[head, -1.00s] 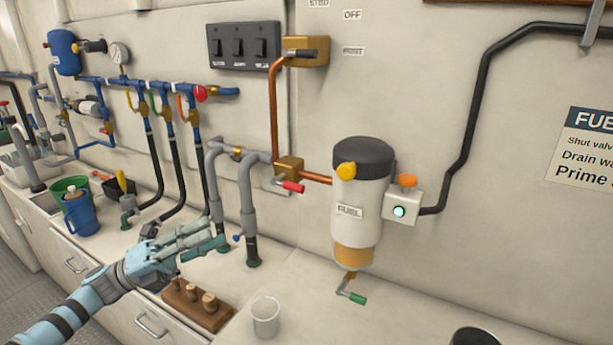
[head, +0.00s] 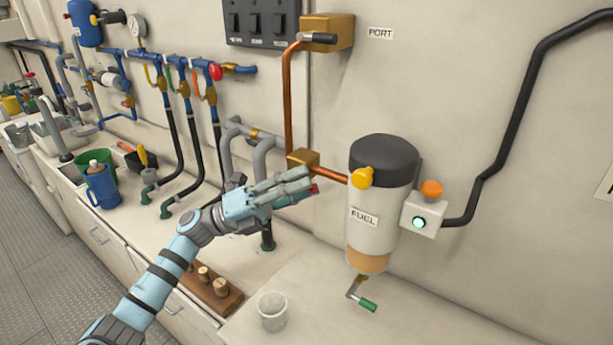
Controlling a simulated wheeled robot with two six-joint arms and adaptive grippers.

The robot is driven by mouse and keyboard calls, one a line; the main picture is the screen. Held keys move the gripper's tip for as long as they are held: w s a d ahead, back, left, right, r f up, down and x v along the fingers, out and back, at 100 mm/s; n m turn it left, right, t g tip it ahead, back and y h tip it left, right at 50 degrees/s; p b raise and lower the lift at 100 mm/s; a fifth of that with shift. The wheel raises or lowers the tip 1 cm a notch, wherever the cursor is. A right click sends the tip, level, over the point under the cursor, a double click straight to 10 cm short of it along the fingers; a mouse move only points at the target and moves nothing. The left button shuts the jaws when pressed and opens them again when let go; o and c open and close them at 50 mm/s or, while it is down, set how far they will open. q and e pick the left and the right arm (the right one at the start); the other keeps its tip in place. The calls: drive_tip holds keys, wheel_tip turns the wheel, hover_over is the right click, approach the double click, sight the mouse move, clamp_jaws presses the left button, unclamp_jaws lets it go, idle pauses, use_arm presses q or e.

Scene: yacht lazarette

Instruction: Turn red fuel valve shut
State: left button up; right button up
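The fuel valve is a brass block (head: 302,158) on the wall, where the copper pipe meets the fuel filter. Its red handle (head: 314,190) shows only in part, at the tips of my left gripper. My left gripper (head: 308,183) is in front of and just below the block, with its fingers pointing right and a narrow gap between them. It looks open; whether it touches the handle I cannot tell. The white fuel filter (head: 372,222) with a dark cap stands just right of the fingertips. My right gripper is not in view.
Grey pipes (head: 262,157) and black hoses are left of the valve. A green-handled drain tap (head: 366,303) hangs under the filter. Another red knob (head: 216,72) is on the blue manifold.

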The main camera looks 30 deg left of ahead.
use_arm(q)
drive_tip(key=shift+w+d+r, duration=0.2)
drive_tip(key=shift+d+r, duration=0.1)
drive_tip(key=shift+d, duration=0.2)
drive_tip(key=shift+s, duration=0.15)
drive_tip(key=shift+c, duration=0.4)
clamp_jaws()
